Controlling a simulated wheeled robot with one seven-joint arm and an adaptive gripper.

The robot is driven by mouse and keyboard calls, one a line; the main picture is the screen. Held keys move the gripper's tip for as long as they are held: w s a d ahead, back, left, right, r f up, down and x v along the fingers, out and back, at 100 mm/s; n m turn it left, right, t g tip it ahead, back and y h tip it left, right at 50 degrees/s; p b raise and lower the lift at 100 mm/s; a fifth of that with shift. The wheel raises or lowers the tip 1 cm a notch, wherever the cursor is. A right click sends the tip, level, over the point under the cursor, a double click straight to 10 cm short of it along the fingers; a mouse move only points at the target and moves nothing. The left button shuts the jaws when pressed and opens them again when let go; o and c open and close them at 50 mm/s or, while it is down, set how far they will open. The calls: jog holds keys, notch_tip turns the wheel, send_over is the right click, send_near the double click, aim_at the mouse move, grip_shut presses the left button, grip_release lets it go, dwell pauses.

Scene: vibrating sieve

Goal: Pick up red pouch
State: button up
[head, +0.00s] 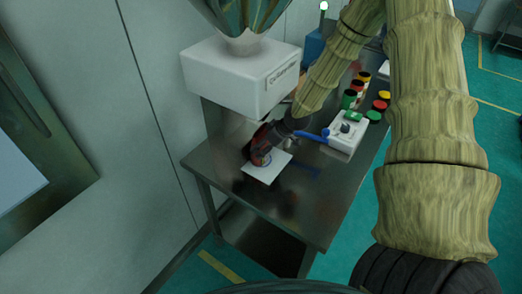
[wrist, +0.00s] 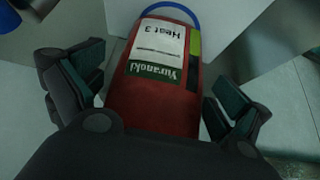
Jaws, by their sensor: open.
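The red pouch (wrist: 150,105) lies in the middle of the wrist view. It has a white label reading "Yuranoki" and "Heat 3" with a green band. My gripper (wrist: 157,85) is open, with one finger on each side of the pouch and a gap visible on both sides. In the head view my gripper (head: 262,148) is low over the steel table, beside the white sieve machine.
The white machine base (head: 220,78) stands close behind. A white device (head: 346,136) with a blue handle and several coloured jars (head: 381,95) stand to the right. The front of the table is clear.

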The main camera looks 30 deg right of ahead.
jog(key=shift+w+a+f, duration=0.1)
jog(key=shift+a+f, duration=0.1)
jog(key=shift+f, duration=0.2)
jog(key=shift+p+x, duration=0.35)
jog(key=shift+x, duration=0.45)
jog(key=shift+r, duration=0.1)
jog(key=c, duration=0.9)
